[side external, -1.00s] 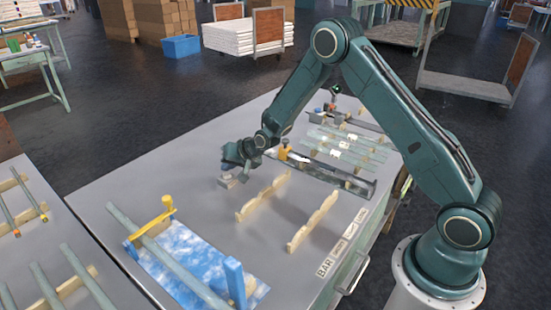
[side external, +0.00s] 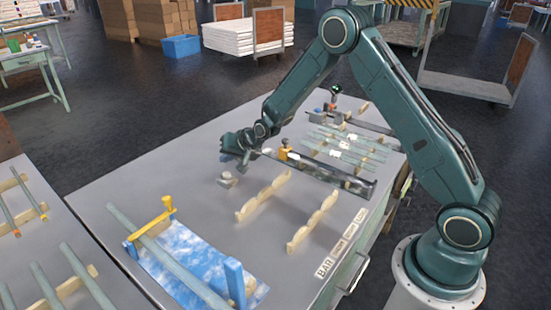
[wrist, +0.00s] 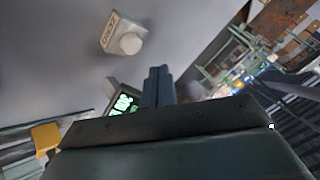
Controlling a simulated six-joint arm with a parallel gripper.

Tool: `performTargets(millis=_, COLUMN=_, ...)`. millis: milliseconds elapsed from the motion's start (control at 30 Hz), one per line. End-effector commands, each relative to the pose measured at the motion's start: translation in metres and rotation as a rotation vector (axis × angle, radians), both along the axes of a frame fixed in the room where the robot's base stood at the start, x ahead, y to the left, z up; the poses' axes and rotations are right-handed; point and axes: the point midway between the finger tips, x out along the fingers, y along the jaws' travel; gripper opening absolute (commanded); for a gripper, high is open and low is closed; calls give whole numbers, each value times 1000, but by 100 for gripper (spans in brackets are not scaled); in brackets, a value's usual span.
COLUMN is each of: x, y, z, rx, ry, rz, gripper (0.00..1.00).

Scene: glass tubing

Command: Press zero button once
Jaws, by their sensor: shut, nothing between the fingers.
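The button box (side external: 227,180) is a small pale block with a round white knob on top, standing on the grey bench. In the wrist view the box (wrist: 112,30) carries a dark printed label, too blurred to read surely, beside its round white button (wrist: 130,43). My gripper (side external: 244,166) is above the bench, behind and to the right of the box, apart from it. In the wrist view its fingers (wrist: 158,82) are together and empty. A small dark display (wrist: 123,103) with green digits sits just left of the fingers there; its digits are not readable.
A dark rail with a yellow piece (side external: 284,150) lies right of my gripper, with glass tubes (side external: 345,150) beyond. Two notched wooden supports (side external: 263,197) stand in front. A blue cloud-patterned board (side external: 190,262) with posts holds a tube at front left. The bench's left part is clear.

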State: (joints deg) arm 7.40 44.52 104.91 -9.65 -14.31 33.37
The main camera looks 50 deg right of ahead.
Motion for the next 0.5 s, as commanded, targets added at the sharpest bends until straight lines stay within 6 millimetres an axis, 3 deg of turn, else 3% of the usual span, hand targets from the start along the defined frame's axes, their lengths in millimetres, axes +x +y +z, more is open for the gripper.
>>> performTargets(millis=300, x=0, y=0, z=22, rx=0, ry=-1, rz=-1, gripper=0)
performTargets(millis=500, x=0, y=0, z=25, rx=1, ry=0, rz=-1, gripper=0)
